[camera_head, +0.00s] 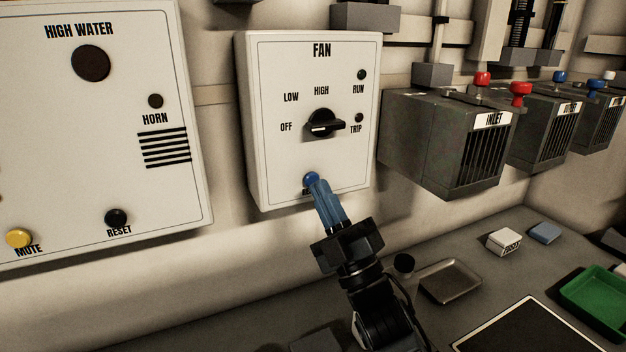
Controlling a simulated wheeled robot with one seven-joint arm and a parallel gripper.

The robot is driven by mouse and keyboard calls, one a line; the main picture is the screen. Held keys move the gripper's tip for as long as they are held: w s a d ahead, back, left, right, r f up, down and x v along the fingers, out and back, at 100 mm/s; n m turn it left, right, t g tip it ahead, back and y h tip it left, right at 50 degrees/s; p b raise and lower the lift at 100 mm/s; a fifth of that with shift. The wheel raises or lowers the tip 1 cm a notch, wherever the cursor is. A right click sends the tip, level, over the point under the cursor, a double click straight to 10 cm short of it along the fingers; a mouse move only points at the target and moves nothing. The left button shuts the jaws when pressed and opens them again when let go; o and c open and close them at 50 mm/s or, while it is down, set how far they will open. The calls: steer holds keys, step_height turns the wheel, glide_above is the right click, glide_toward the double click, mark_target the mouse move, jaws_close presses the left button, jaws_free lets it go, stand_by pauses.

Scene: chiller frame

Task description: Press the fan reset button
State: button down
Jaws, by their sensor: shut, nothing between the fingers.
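The white fan panel (279,110) hangs on the wall at the middle. It has a black rotary knob (321,124) marked off, low and high, and dark run and trip lamps at its right. The blue fan reset button (311,178) is low on the panel, its label mostly hidden. My gripper (316,183) is shut and empty, with blue fingers pointing up at the panel. The fingertips overlap the button's lower edge in the picture. I cannot tell whether they touch it.
At left, a high water panel (120,100) has a black reset button (115,218) and a yellow mute button (19,238). Grey boxes with an inlet label (430,135) jut out at right. A metal tray (450,281) and green tray (600,300) lie on the counter below.

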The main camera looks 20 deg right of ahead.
steer(key=shift+s, duration=0.1)
steer(key=s, duration=0.5)
steer(key=shift+p, duration=0.35)
stand_by(0.8)
steer(key=s+f+m+g+h, duration=0.2)
steer(key=s+f+m+g, duration=0.1)
steer(key=s, duration=0.9)
steer(key=s+f+m+g+h+p, duration=0.1)
steer(key=s+f+m+g, duration=0.3)
steer(key=s, duration=0.9)
steer(key=s+f+m+g+h+p, duration=0.1)
steer(key=s+f+m+g+h, duration=0.1)
steer(key=s+f+m+g, duration=0.2)
steer(key=s+m, duration=0.3)
steer(key=s, duration=0.5)
steer(key=shift+s+f+m+g+h, duration=0.15)
steer(key=shift+s+m+g+h, duration=0.15)
steer(key=c, duration=1.9)
jaws_free()
